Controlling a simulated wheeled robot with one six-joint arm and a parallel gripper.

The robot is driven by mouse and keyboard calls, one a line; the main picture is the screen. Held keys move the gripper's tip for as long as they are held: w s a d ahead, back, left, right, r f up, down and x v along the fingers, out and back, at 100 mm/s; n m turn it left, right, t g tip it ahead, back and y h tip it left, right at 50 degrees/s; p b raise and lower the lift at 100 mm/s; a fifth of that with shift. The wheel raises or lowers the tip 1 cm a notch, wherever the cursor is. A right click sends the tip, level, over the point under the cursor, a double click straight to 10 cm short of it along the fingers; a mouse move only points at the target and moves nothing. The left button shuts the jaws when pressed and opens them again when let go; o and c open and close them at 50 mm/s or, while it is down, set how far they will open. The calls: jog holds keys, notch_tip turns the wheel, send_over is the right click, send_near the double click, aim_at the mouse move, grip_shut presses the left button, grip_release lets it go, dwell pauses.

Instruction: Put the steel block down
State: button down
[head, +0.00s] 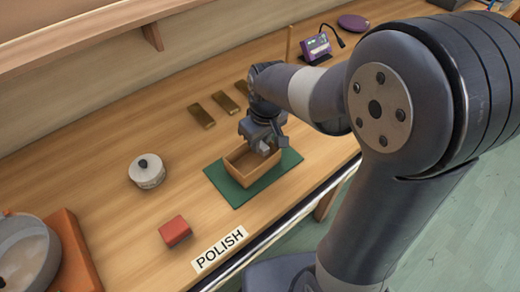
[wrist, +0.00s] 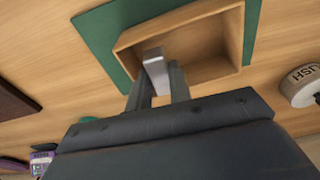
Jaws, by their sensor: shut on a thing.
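The steel block (wrist: 154,64), a small pale grey bar, is gripped between the fingers of my gripper (wrist: 160,88). In the head view my gripper (head: 265,147) is over the right part of an open wooden box (head: 236,173). The wrist view shows the block in front of the box's open inside (wrist: 205,50); its gap to the box floor is hard to tell. The box stands on a green mat (head: 222,194), and its visible floor is bare. My gripper partly hides the box's far right corner.
A purple device (head: 316,47) stands farther back. Bare bench lies between the pot and mat.

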aim_at(262, 145)
jog(key=shift+f, duration=1.8)
jog(key=shift+f, duration=0.1)
jog(key=shift+f, duration=0.15)
jog(key=c, duration=1.6)
grip_release()
jog(key=shift+o, duration=0.2)
jog(key=r+p, duration=0.3)
jog(key=r, duration=0.1)
jog(key=s+r+p, duration=0.1)
jog(key=r+p, duration=0.2)
jog(key=r, duration=0.1)
jog(key=d+r+p, duration=0.1)
jog(key=r+p, duration=0.2)
jog(key=r, duration=0.1)
jog(key=shift+s+r, duration=0.15)
jog(key=shift+r, duration=0.1)
jog(key=shift+a, duration=0.1)
jog(key=shift+o, duration=0.5)
